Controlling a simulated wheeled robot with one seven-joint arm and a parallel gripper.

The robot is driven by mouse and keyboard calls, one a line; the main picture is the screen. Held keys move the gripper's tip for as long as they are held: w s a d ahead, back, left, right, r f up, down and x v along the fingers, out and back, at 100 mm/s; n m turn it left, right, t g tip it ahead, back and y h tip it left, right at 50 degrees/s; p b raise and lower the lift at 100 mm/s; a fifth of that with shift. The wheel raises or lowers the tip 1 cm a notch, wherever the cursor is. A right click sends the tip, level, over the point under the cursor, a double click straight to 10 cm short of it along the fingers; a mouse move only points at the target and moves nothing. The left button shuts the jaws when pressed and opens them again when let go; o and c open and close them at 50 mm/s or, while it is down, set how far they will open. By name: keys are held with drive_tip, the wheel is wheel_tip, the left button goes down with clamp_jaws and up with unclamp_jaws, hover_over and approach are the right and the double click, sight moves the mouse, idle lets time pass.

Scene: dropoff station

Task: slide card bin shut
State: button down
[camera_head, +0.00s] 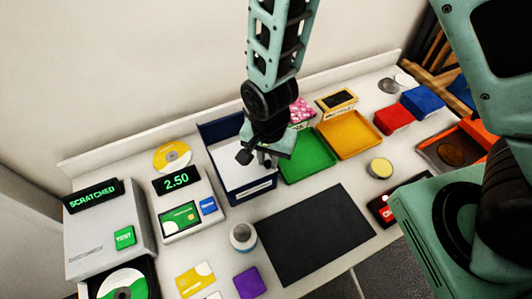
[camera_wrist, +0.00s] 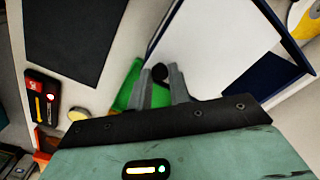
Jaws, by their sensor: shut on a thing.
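The card bin is a dark blue box (camera_head: 256,193) left of the green tray in the head view, with a white panel (camera_head: 236,174) across it. A dark blue part shows uncovered at its back. In the wrist view the white panel (camera_wrist: 215,45) fills the upper middle, with a dark blue strip (camera_wrist: 262,78) beside it. My gripper (camera_head: 264,160) is at the bin's right side. In the wrist view my fingers (camera_wrist: 160,78) are closed about a small dark round knob (camera_wrist: 160,71) at the panel's edge. The knob's attachment is hidden.
A green tray (camera_head: 308,160) and a yellow tray (camera_head: 352,138) stand to the right of the bin. A card reader (camera_head: 182,200) stands to the left, and a round white container (camera_head: 243,237) in front. A black mat (camera_head: 315,235) lies clear.

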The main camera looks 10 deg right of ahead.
drive_tip(key=shift+s, duration=0.25)
drive_tip(key=c, duration=1.3)
unclamp_jaws()
drive_tip(key=shift+s, duration=0.1)
drive_tip(key=shift+r, duration=0.1)
drive_tip(key=shift+w+r, duration=0.2)
wheel_tip(320, 180, up, 17)
drive_tip(key=b, duration=0.2)
drive_tip(key=shift+s+f, duration=0.1)
